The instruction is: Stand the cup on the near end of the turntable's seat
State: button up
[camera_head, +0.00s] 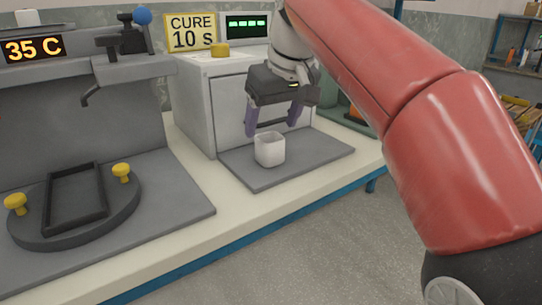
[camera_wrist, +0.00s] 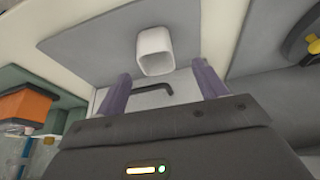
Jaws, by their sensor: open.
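The white cup (camera_head: 270,150) stands upright on a grey mat (camera_head: 318,155) in front of the white oven. It also shows in the wrist view (camera_wrist: 155,52), just beyond the fingertips. My gripper (camera_head: 271,127) is open and empty, its two purple fingers spread apart above and behind the cup; they also show in the wrist view (camera_wrist: 161,72). The round dark turntable (camera_head: 128,205) is at the lower left in the head view. Its seat is a black rectangular frame (camera_head: 76,224) that looks empty, with a yellow knob on either side.
A white oven (camera_head: 230,105) with a yellow button and a "CURE 10 S" sign stands behind the mat. A grey machine with a spout (camera_head: 92,95) rises behind the turntable. Bare pale bench (camera_head: 203,177) lies between mat and turntable. My red arm covers the right side.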

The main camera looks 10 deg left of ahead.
aim_at(270, 139)
jog(key=x, duration=0.3)
jog(key=b+x, duration=0.1)
jog(key=x, duration=0.2)
jog(key=shift+w+d, duration=0.15)
jog(key=shift+d, duration=0.05)
jog(key=shift+r, duration=0.1)
jog(key=c, duration=1.1)
jog(key=shift+r, duration=0.1)
